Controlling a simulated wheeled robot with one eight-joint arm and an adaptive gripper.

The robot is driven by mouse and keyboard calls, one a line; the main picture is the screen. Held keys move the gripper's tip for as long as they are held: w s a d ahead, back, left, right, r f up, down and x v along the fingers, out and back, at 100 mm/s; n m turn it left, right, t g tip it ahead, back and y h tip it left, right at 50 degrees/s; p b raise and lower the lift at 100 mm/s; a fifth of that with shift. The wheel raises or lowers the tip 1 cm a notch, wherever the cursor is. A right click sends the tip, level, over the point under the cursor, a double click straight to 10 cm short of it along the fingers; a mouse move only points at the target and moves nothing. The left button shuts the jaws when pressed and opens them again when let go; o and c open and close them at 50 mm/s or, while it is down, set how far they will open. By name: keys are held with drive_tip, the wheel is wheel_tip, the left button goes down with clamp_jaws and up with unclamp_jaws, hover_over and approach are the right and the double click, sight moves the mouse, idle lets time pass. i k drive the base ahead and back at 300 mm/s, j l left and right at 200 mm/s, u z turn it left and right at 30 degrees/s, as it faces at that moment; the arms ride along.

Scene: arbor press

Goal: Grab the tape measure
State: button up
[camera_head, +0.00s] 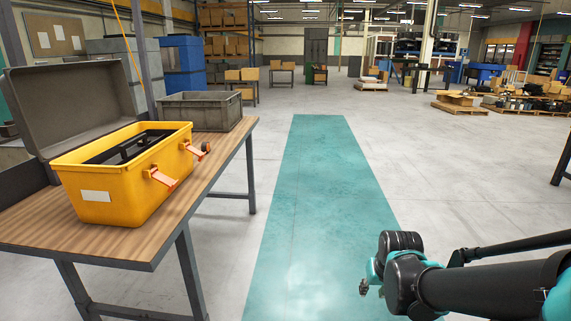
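I cannot clearly make out a tape measure. A small dark rounded item (206,147) shows at the right end of the yellow toolbox (120,196), just behind an orange latch; it is too small to identify. The toolbox stands with its grey lid (80,92) raised on a wooden-topped table (120,247) at the left. A black piece (128,147) lies inside it, and the box's floor is hidden. My arm reaches in from the lower right, over the floor and well apart from the table. Small parts at its near end may be my gripper (364,287); its fingers are unclear.
A grey crate (200,112) stands behind the toolbox on the same table. Two orange latches (162,178) stick out from the toolbox's front. Pallets (462,102) stand far right.

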sight(205, 145)
drive_tip(key=i+u, duration=0.1)
drive_tip(key=i, duration=0.8)
drive_tip(key=i+l+u, duration=0.1)
drive_tip(key=i, duration=0.85)
